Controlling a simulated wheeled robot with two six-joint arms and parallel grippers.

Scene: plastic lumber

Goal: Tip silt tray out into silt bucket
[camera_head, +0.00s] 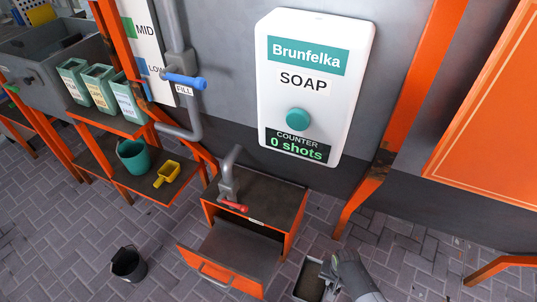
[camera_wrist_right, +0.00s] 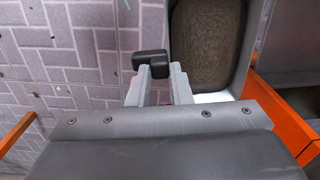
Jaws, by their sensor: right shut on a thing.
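The silt tray (camera_head: 297,278), a grey rectangular tray, shows at the bottom of the head view, right of the open drawer. Brown silt (camera_wrist_right: 205,45) lies inside the tray (camera_wrist_right: 238,55) in the right wrist view. My right gripper (camera_head: 332,271) is at the tray's right side in the head view. In the right wrist view its fingers (camera_wrist_right: 152,70) are shut on the tray's black handle (camera_wrist_right: 150,60). A dark bucket (camera_head: 128,265) stands on the floor at the lower left, well away from the tray; its label cannot be read. My left gripper is out of view.
An orange cabinet (camera_head: 262,200) has its drawer (camera_head: 233,258) pulled open between bucket and tray. A teal bucket (camera_head: 133,157) and yellow scoop (camera_head: 167,173) sit on a low shelf. A soap dispenser (camera_head: 315,85) hangs above. Paved floor is clear between dark bucket and drawer.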

